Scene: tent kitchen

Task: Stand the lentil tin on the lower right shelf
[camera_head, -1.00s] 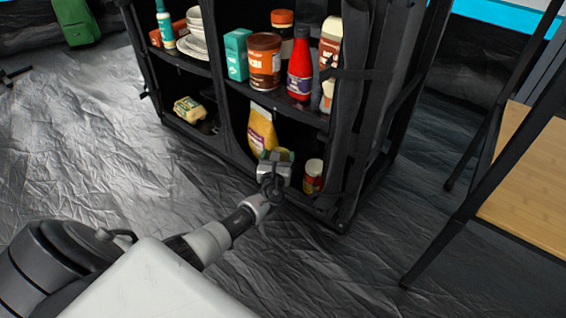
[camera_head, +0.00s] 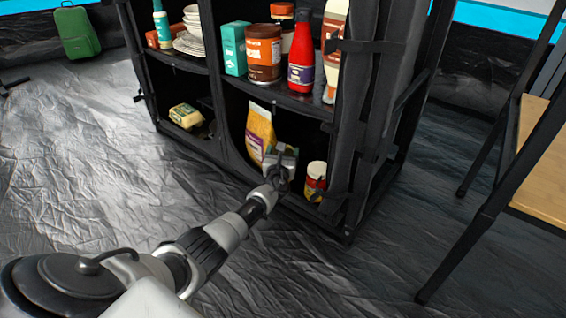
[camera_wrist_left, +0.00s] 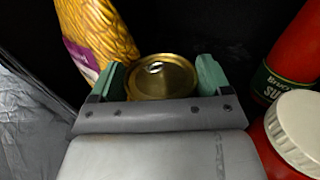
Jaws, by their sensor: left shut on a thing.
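The tin, its gold ring-pull lid (camera_wrist_left: 162,76) facing up in the left wrist view, sits between the green fingers of my left gripper (camera_wrist_left: 165,80), which is shut on it. Its label is hidden, so I cannot read it as lentils. In the head view, my left gripper (camera_head: 283,158) reaches into the lower right shelf (camera_head: 232,140), and the tin is hidden by it. Whether the tin's base touches the shelf cannot be seen. My right gripper is not in view.
A yellow bag (camera_head: 260,132) stands close left of the gripper. A white-lidded red and yellow jar (camera_head: 315,182) stands to its right. A red container (camera_wrist_left: 299,48) is at the wrist view's right. Bottles and boxes fill the shelf above.

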